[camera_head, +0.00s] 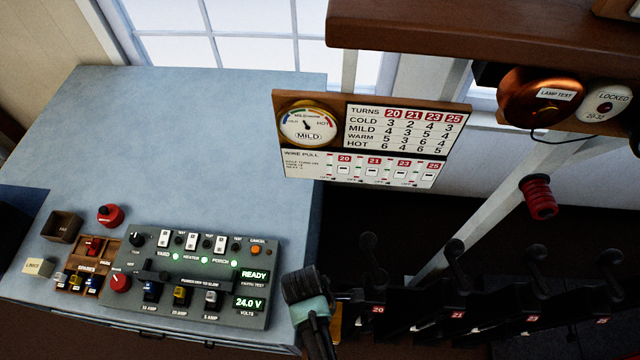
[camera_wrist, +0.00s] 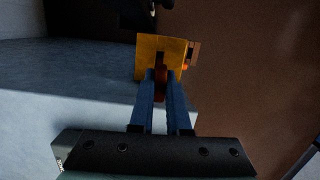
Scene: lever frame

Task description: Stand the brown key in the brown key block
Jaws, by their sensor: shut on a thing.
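In the wrist view, my gripper (camera_wrist: 161,76) is shut on the brown key (camera_wrist: 160,88), a narrow reddish-brown piece between the two blue fingers. A yellow-brown block (camera_wrist: 146,50), which looks like the key block, is straight ahead of the fingertips. A dark opening shows in its face. The key's far end lies in front of or at this opening; I cannot tell whether it is inside. In the head view, my wrist is at the bench's right front corner and hides the key. A tan strip (camera_head: 335,326) shows just right of it.
The blue bench (camera_head: 200,130) carries a control panel (camera_head: 200,275) with lit displays and a fuse tray (camera_head: 97,270). A row of dark levers (camera_head: 455,262) stands to the right. A chart board (camera_head: 375,135) hangs above. The back of the bench is clear.

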